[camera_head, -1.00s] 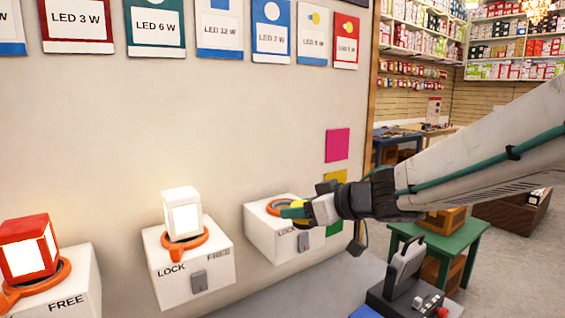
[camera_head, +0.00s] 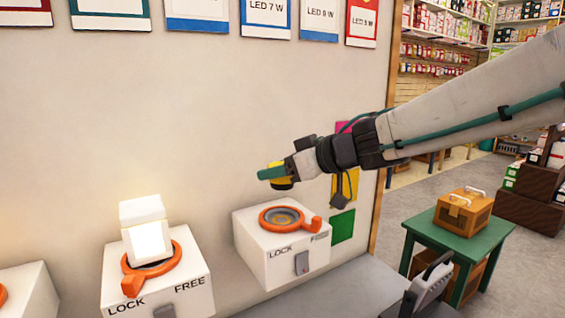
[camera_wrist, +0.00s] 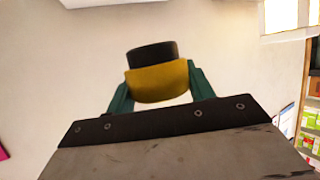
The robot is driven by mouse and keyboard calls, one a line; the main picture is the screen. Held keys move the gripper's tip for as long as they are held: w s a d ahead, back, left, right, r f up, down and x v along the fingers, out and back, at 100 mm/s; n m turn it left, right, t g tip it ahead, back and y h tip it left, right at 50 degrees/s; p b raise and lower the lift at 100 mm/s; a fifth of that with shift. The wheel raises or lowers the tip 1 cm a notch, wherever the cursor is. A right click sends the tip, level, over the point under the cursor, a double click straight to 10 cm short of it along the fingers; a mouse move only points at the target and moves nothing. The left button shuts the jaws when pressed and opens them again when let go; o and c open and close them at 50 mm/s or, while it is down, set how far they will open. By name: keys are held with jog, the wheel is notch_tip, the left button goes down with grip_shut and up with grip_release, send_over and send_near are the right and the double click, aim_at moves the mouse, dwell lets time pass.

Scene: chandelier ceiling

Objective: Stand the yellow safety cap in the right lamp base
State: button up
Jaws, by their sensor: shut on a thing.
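My gripper (camera_head: 271,173) is shut on the yellow safety cap (camera_head: 281,184) and holds it in the air above the right lamp base (camera_head: 262,252). In the wrist view the cap (camera_wrist: 157,84) sits between the green fingers, with a black part (camera_wrist: 152,53) on its far side. The right lamp base is a white box with an orange ring (camera_head: 266,224) around an empty grey socket (camera_head: 285,216). The ring's handle points right, towards FREE; LOCK is on the left. The cap is clear of the ring.
A white lit lamp (camera_head: 146,230) stands in the middle base (camera_head: 180,285). Another white base (camera_head: 30,290) shows at the far left. The wall with LED cards (camera_head: 266,19) is behind. A green table (camera_head: 460,240) with a wooden crate (camera_head: 463,212) stands at the right.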

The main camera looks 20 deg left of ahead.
jog(key=f, duration=0.2)
jog(key=shift+a+f, duration=0.2)
jog(key=shift+f, duration=1.7)
jog(key=shift+s+d+f, duration=0.1)
jog(key=shift+d+f, duration=0.05)
jog(key=shift+f, duration=0.85)
dwell(0.7)
jog(key=o, duration=1)
jog(key=shift+o, duration=0.2)
